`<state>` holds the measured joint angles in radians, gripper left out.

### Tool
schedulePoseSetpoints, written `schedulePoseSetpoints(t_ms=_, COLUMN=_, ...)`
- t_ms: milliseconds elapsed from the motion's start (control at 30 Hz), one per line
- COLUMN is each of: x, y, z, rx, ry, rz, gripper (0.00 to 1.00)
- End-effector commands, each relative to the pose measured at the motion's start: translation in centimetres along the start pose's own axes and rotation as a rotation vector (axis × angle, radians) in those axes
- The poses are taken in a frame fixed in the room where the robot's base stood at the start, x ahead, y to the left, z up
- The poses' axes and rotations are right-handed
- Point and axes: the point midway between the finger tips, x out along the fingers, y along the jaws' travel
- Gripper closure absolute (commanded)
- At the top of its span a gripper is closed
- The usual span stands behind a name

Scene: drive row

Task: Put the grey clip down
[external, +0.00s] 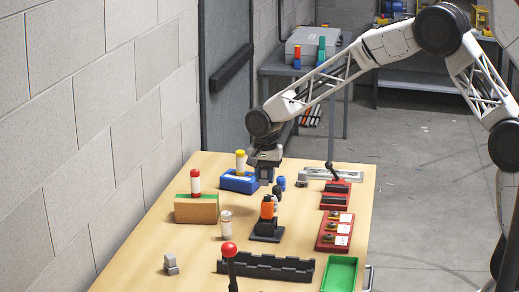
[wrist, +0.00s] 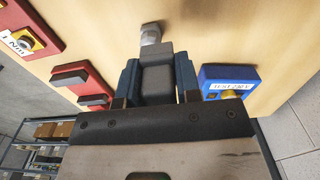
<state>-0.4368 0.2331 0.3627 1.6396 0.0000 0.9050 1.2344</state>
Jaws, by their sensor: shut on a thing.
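My gripper (external: 267,178) is over the far half of the wooden table, pointing down. In the wrist view my gripper (wrist: 158,85) has its two dark blue fingers shut on the grey clip (wrist: 156,75), a blocky grey piece between them. In the external view the held clip is too small and dark to make out clearly. I cannot tell exactly how high it is above the table.
An orange cylinder (external: 267,209) on a black base is just in front. A black rail (external: 265,268) and green tray (external: 340,273) lie nearer the camera. The front-left tabletop (external: 135,250) has bare room.

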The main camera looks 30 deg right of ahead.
Motion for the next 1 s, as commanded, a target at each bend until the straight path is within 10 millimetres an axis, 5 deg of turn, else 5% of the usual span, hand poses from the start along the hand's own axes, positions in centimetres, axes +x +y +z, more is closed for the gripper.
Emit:
schedulePoseSetpoints(t_ms=500, x=-0.1, y=-5.9, z=14.0, rx=-0.011, ry=0.000, rz=0.001, gripper=0.92)
schedulePoseSetpoints(t_ms=1000, x=-0.1, y=-8.8, z=26.5, rx=-0.013, ry=0.000, rz=0.001, gripper=0.92)
